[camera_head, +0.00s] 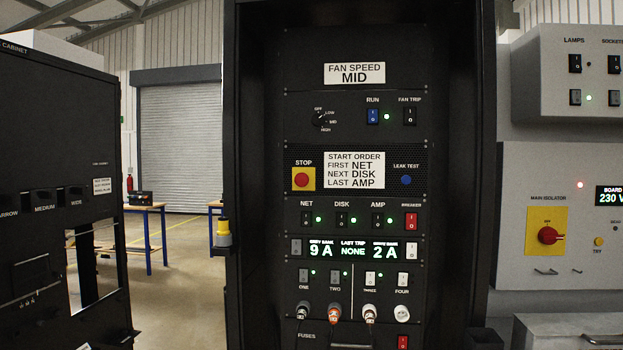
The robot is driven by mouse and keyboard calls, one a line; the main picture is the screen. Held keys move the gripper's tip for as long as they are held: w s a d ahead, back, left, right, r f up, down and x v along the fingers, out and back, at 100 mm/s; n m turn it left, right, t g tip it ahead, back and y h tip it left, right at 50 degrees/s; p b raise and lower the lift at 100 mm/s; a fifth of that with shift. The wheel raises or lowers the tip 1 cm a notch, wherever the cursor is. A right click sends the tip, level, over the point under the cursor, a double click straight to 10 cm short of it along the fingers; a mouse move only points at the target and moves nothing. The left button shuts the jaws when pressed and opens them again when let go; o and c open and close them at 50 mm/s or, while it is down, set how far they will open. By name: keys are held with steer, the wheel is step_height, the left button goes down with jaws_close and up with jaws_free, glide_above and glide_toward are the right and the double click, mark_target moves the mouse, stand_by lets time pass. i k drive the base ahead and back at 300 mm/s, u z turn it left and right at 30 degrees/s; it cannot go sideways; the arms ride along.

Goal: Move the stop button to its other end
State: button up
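The stop button (302,180) is a round red button on a yellow square plate, under the label STOP. It sits at the left of the rack's middle panel, beside the white START ORDER card (354,170). From this frontal view I cannot tell whether it is pressed in or out. My gripper is not in view.
The black rack (460,200) carries several rocker switches, a fan speed knob (321,119), a blue LEAK TEST button (406,180) and plugs along the bottom. A black cabinet (50,130) stands left. Grey boxes with a red main isolator (547,235) are at right.

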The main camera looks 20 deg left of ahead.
mark_target(301, 180)
steer(key=i, duration=1.55)
steer(key=u, duration=3.15)
